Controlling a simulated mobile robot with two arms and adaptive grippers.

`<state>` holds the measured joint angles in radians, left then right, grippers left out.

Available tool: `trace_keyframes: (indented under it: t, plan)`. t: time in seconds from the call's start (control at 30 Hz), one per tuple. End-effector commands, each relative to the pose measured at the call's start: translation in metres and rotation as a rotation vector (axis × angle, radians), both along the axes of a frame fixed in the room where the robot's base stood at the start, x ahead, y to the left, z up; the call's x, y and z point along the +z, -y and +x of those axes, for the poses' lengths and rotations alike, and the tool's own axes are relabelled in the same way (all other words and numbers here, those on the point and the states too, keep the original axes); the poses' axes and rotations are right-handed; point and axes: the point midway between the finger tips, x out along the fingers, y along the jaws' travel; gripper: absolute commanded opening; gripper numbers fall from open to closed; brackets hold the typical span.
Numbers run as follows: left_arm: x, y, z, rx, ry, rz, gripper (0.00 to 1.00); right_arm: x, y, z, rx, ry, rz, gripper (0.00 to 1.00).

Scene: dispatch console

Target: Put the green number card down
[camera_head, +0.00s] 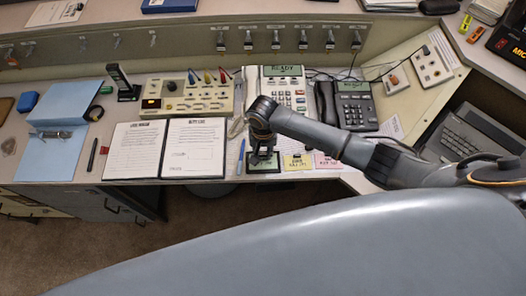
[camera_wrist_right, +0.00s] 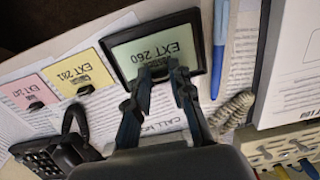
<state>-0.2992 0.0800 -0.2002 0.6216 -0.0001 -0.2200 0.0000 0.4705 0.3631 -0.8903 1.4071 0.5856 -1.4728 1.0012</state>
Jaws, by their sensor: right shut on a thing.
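The green number card, marked EXT 260, shows in the right wrist view (camera_wrist_right: 140,50) inside a black-bordered frame or tray (camera_wrist_right: 217,45). In the head view the green card (camera_head: 264,169) is at the desk's front edge, partly hidden under my right gripper. My right gripper (camera_head: 263,158) points down, and its fingers (camera_wrist_right: 163,75) are closed on the small dark grip of the green card. The card looks flat within the black border; I cannot tell if it touches the bottom. My left gripper is not in view.
A yellow card (camera_head: 298,162) and a pink card (camera_head: 325,162) lie to the right of it on paper sheets. A blue pen (camera_head: 240,157) and an open binder (camera_head: 194,148) are to the left. Phones (camera_head: 355,104) stand behind.

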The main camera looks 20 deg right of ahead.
Motion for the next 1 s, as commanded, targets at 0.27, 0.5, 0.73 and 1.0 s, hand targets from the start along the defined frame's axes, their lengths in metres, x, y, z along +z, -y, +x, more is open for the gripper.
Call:
trace_keyframes:
  t: [0.27,0.5,0.73,1.0]
  plan:
    - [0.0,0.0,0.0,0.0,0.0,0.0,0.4,-0.001,0.0,0.0,0.0,0.0,0.0,0.08]
    - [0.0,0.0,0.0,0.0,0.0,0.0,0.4,-0.003,0.0,0.0,0.0,0.0,0.0,0.44]
    - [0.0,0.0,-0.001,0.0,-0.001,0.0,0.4,-0.003,0.0,0.0,0.0,0.001,0.0,0.44]
    - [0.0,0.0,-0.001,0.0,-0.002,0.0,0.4,0.024,0.0,0.001,0.0,0.005,0.002,0.44]
